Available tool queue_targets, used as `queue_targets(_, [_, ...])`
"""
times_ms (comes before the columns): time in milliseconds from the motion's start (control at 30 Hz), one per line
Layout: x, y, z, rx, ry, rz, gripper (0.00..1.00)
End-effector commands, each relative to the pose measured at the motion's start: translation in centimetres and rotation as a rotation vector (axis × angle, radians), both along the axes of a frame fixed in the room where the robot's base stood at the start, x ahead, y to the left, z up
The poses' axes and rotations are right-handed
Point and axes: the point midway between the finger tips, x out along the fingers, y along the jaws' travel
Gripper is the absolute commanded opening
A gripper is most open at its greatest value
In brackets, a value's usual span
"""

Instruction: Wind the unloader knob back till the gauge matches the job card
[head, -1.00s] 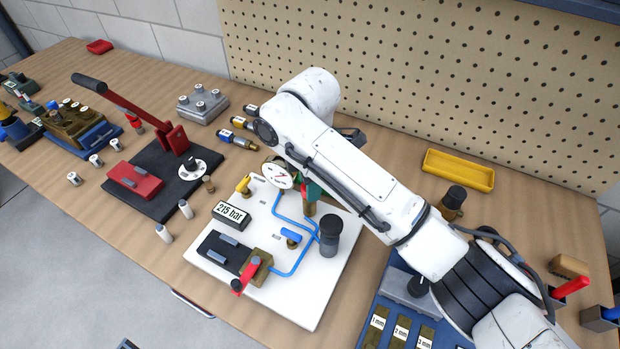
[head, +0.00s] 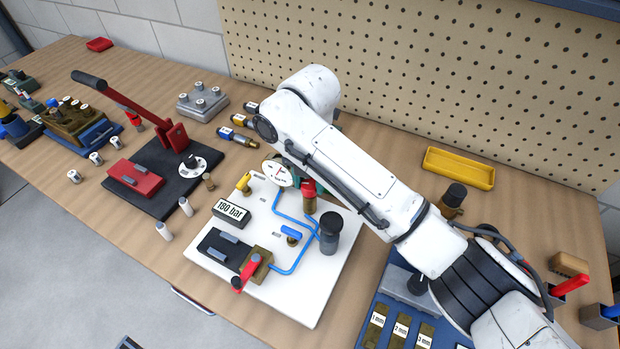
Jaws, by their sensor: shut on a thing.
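The unloader knob (head: 309,187) looks to be the red cap on a brass body, standing on the white plate (head: 310,308) beside the gauge. My gripper (head: 318,186) is mostly hidden behind my white arm; a little green of it shows by the red knob. It is shut on the knob, though the contact itself is not clearly visible. The round white gauge (head: 279,173) stands just left of the knob, its needle too small to read. A dark block on the plate bears a readout (head: 230,210) of 180 bar. I cannot pick out a separate job card.
Blue pipes run across the plate to a dark cylinder (head: 330,232). A red-handled valve (head: 250,272) and a blue lever (head: 291,233) stand near. A hand pump with a long red lever (head: 135,107) is at the left, a yellow tray (head: 459,168) at the right.

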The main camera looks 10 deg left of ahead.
Motion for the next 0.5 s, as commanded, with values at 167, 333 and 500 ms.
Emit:
queue_targets(167, [0.08, 0.01, 0.02, 0.002, -0.002, 0.165, 0.09])
queue_targets(333, [0.11, 0.03, 0.05, 0.001, -0.004, 0.310, 0.09])
queue_targets(500, [0.10, 0.04, 0.06, 0.001, -0.004, 0.427, 0.09])
